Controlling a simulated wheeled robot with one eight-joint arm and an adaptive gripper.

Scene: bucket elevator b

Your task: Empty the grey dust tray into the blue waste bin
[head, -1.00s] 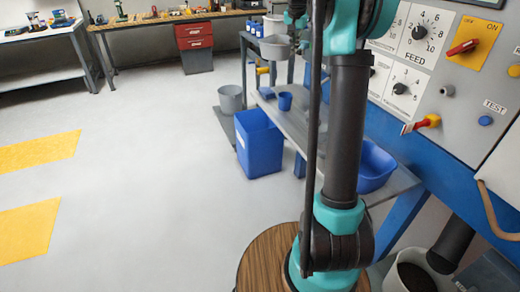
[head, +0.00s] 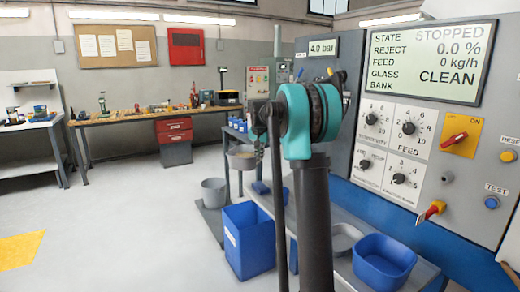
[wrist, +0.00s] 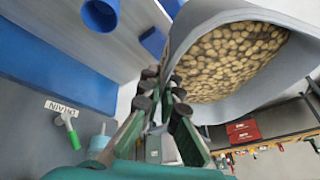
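The grey dust tray (head: 242,157) is a round pan below my gripper (head: 258,148) in the head view, in front of the far bench and above the level of the blue bin. In the wrist view the tray (wrist: 212,30) is large and close, with beige lumps (wrist: 228,62) inside. My gripper's fingers (wrist: 164,88) meet its rim and appear shut on it, though the contact is partly hidden. The blue waste bin (head: 248,242) stands open on the floor, below the tray in the head view; its inside is mostly hidden.
A grey bucket (head: 214,192) stands on the floor beyond the bin. A blue tub (head: 384,262) and another grey pan (head: 343,238) sit on the shelf at right, below the control panel (head: 408,130). The floor at left is clear.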

